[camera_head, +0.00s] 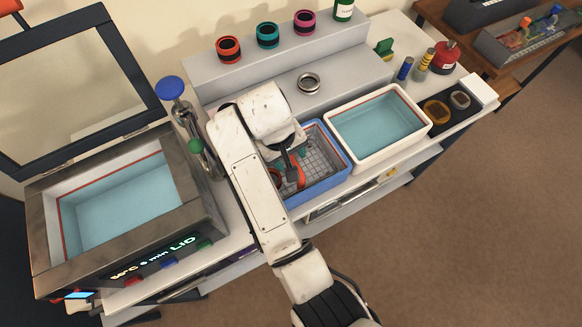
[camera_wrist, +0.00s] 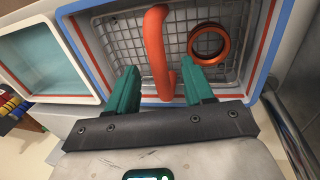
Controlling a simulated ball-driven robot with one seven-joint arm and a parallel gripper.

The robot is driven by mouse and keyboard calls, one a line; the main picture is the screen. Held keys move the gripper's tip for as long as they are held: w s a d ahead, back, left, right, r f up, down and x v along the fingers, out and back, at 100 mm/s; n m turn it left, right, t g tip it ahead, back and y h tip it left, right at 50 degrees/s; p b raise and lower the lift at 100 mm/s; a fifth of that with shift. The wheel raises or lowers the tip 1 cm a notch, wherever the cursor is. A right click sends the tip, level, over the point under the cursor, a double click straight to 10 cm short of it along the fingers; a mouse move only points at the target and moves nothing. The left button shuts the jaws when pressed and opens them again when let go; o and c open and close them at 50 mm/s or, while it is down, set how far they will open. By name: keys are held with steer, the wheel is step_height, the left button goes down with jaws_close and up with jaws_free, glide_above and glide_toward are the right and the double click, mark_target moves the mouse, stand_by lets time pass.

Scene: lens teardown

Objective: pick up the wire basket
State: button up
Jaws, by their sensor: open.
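The wire basket (camera_head: 321,163) is a grey mesh basket inside a blue-rimmed tub (camera_head: 347,150). In the wrist view the basket's mesh (camera_wrist: 120,38) fills the tub (camera_wrist: 262,45). An orange-red handle (camera_wrist: 155,40) rises above it. My gripper (camera_wrist: 160,76) is open, with one teal finger on each side of the handle and a visible gap at each side. An orange ring (camera_wrist: 222,53) lies in the basket, right of the handle. In the head view my arm hides the basket's left part, and my gripper (camera_head: 290,168) is over it.
A white basin (camera_head: 347,155) of bluish liquid adjoins the tub on the right. A large open-lidded bath (camera_head: 48,235) stands left. A valve with a blue knob (camera_head: 169,89) is close to my arm. Behind, a grey step holds several coloured rings and a metal ring (camera_head: 309,83).

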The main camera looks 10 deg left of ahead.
mark_target(301, 185)
steer(key=shift+w+d+f+p, duration=0.1)
steer(key=shift+d+f+p, duration=0.1)
steer(key=shift+f, duration=0.7)
steer(key=shift+w+d+f+p, duration=0.1)
steer(key=shift+d+f+p, duration=0.1)
steer(key=shift+f, duration=0.7)
steer(key=shift+w+d+f+p, duration=0.1)
steer(key=shift+f+p, duration=0.1)
steer(key=shift+f, duration=0.7)
jaws_close()
